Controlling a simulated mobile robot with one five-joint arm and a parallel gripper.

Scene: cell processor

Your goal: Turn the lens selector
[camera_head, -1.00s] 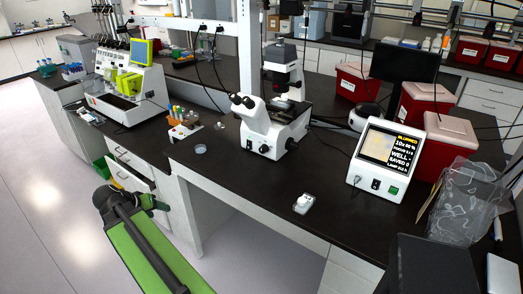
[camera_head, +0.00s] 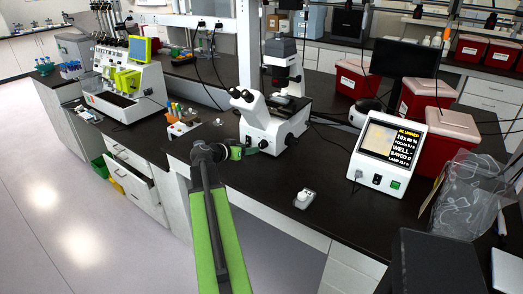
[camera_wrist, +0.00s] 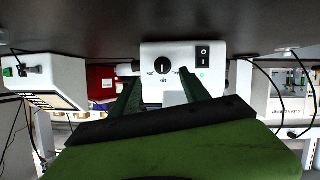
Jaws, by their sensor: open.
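The white microscope (camera_head: 268,124) stands on the black bench, with a dark round knob (camera_head: 263,144) low on its near face. In the wrist view, which is upside down, a black dial (camera_wrist: 162,66) with small marks around it sits on a white panel (camera_wrist: 180,50). I take this dial to be the lens selector. A black rocker switch (camera_wrist: 203,56) is to its right. My gripper (camera_head: 236,152) is at the bench's front edge, left of the microscope base. Its two green fingers (camera_wrist: 158,77) are apart and empty, pointing at the panel on either side of the dial, without visible contact.
A white screen box (camera_head: 388,155) reading "BLURRED" and "10x" stands right of the microscope; a small white device (camera_head: 305,197) lies in front.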

